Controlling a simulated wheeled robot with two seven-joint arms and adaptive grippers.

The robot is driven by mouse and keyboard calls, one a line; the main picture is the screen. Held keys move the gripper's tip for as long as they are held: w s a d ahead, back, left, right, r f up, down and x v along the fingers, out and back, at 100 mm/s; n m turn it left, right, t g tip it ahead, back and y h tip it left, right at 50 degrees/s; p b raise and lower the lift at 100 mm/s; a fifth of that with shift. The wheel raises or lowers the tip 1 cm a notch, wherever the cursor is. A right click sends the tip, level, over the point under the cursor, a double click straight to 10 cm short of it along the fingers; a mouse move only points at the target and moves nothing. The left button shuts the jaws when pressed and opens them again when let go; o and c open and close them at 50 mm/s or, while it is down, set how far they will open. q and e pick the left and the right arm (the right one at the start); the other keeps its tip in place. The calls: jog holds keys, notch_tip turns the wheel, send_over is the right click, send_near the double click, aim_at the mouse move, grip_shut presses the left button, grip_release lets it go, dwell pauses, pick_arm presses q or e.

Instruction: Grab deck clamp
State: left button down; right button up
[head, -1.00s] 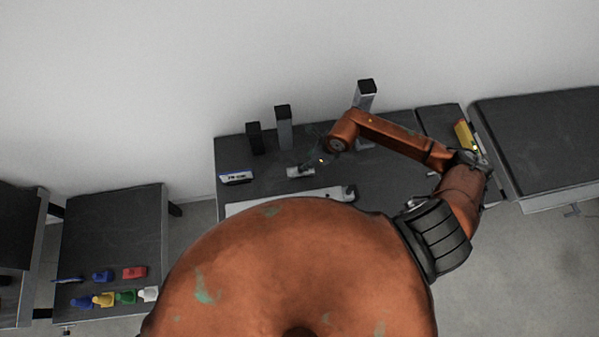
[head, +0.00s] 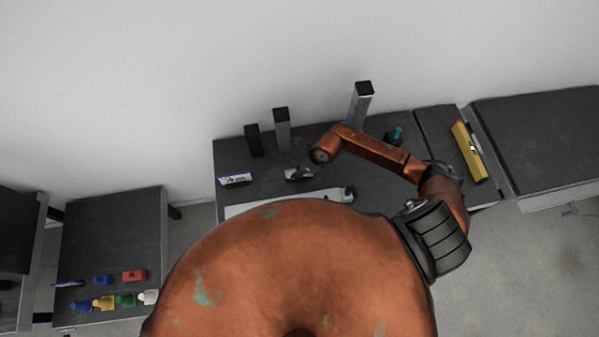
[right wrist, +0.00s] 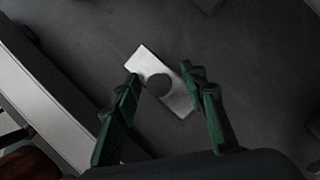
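A small silver plate with a dark round disc, which I take to be the deck clamp (right wrist: 177,97), lies on the dark table in the right wrist view. In the head view it is a small pale piece (head: 293,176), partly hidden by my right gripper (head: 304,166). In the right wrist view my right gripper (right wrist: 161,78) is open, its green fingers on either side of the plate's image. I cannot tell how far above it they are or whether they touch it. My left gripper is not in view.
A long pale part (head: 290,199) lies in front, partly hidden by my body. Grey posts (head: 360,105) stand at the table's back. A blue-white box (head: 235,179) is left, a teal object (head: 396,134) and yellow level-like bar (head: 468,152) right. Several coloured pieces (head: 134,275) sit on the left table.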

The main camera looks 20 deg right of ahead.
jog(key=shift+c, duration=0.3)
grip_shut()
jog(key=shift+r, duration=0.15)
dwell(0.3)
